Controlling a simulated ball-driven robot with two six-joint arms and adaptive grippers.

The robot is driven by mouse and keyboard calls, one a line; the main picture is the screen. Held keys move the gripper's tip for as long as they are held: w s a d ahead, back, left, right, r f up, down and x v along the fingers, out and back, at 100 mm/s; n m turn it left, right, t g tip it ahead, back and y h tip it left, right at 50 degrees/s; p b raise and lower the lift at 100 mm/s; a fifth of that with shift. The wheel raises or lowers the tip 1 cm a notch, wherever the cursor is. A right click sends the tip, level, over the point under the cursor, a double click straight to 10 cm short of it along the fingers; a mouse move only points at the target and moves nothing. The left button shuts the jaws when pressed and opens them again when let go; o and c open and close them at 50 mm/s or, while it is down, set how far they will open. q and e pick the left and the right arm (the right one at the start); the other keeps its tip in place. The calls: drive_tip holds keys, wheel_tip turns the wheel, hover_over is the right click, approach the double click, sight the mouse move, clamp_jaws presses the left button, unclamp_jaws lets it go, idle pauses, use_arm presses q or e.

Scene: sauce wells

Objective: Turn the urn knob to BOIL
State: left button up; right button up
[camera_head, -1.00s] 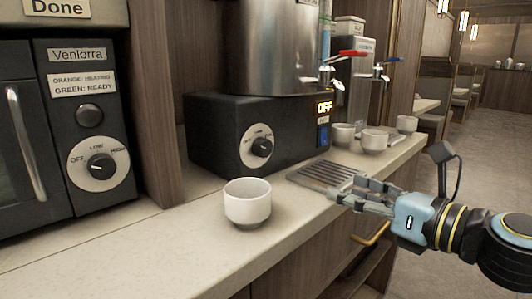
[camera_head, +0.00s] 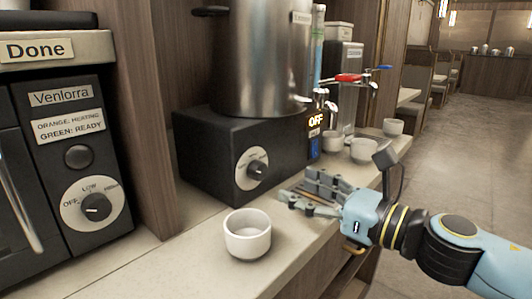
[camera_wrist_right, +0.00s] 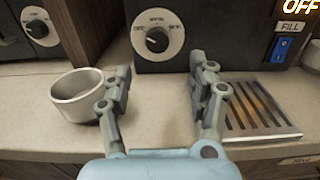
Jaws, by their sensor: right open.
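The urn is a steel cylinder (camera_head: 262,60) on a black base (camera_head: 205,150). Its round black knob (camera_head: 257,171) sits on a pale dial on the base's front; it also shows in the right wrist view (camera_wrist_right: 157,40). The dial's lettering is too small to read surely. An orange display (camera_head: 316,121) on the base reads OFF. My right gripper (camera_head: 285,197) is open and empty, in front of the knob and apart from it, above the counter. In the right wrist view its fingers (camera_wrist_right: 160,85) are spread, with the knob beyond and between them. My left gripper is not in view.
A white cup (camera_head: 247,240) stands on the counter just left of my right gripper. A slatted drip tray (camera_wrist_right: 255,112) lies to the right, with a blue FILL switch (camera_wrist_right: 281,48) above it. More cups (camera_head: 363,151) stand farther back. A Venlorra oven with its own knob (camera_head: 96,207) is at left.

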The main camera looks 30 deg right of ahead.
sight(262, 174)
drive_tip(key=w+p, duration=0.1)
drive_tip(key=w+a+r+p, duration=0.1)
drive_tip(key=w, duration=0.1)
drive_tip(key=shift+a+p, duration=0.2)
drive_tip(key=shift+p, duration=0.1)
drive_tip(key=x, duration=0.2)
drive_tip(key=p+x, duration=0.1)
drive_tip(key=x, duration=0.1)
drive_tip(key=shift+f, duration=0.4)
drive_tip(key=shift+w+a+f, duration=0.1)
drive_tip(key=shift+w+a, duration=0.1)
drive_tip(key=shift+w, duration=0.35)
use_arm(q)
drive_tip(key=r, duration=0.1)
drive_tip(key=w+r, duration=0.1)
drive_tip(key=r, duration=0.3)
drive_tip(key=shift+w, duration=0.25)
use_arm(e)
drive_tip(key=c, duration=1.1)
drive_tip(key=shift+c, duration=0.2)
